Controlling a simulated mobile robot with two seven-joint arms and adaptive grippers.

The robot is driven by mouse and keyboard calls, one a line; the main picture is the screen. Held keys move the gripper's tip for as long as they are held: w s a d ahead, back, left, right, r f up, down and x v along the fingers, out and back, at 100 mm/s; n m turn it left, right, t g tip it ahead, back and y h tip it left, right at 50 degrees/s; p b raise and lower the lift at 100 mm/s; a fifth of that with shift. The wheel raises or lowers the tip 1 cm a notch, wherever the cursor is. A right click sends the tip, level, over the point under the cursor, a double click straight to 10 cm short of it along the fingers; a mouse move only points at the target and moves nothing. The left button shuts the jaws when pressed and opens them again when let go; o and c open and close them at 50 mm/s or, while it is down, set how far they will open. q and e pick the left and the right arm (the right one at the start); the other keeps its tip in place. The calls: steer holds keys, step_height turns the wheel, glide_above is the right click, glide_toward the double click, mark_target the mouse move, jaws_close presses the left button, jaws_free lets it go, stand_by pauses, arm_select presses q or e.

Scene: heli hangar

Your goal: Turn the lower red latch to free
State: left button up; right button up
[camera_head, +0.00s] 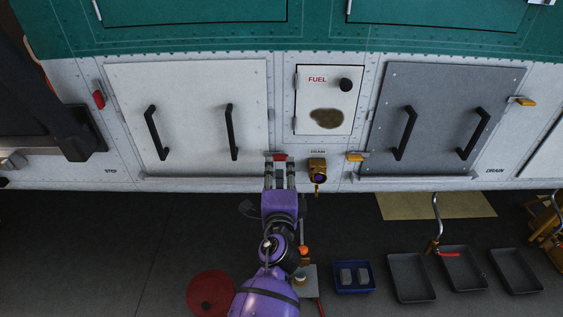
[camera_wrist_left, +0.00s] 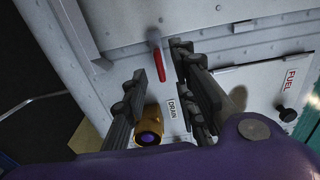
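The lower red latch (camera_head: 279,157) is at the lower right corner of the white panel (camera_head: 185,90). In the left wrist view the red latch (camera_wrist_left: 157,62) shows as a narrow handle in the gap between my fingertips. My left gripper (camera_head: 280,166) reaches up from below, its fingertips at the latch. In the left wrist view the gripper (camera_wrist_left: 160,60) is open, with one finger on each side of the latch. I cannot tell whether a finger touches it. Another red latch (camera_head: 99,99) is on the panel's left side. My right gripper is not in view.
A brass drain fitting (camera_head: 317,167) sticks out just right of the gripper, below the fuel door (camera_head: 325,100). A grey panel (camera_head: 437,120) with yellow latches is farther right. A blue bin (camera_head: 352,289) and black trays (camera_head: 410,278) stand on the floor.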

mark_target(276, 157)
arm_select(q)
steer(key=w, duration=0.4)
steer(key=shift+d, duration=0.1)
jaws_close()
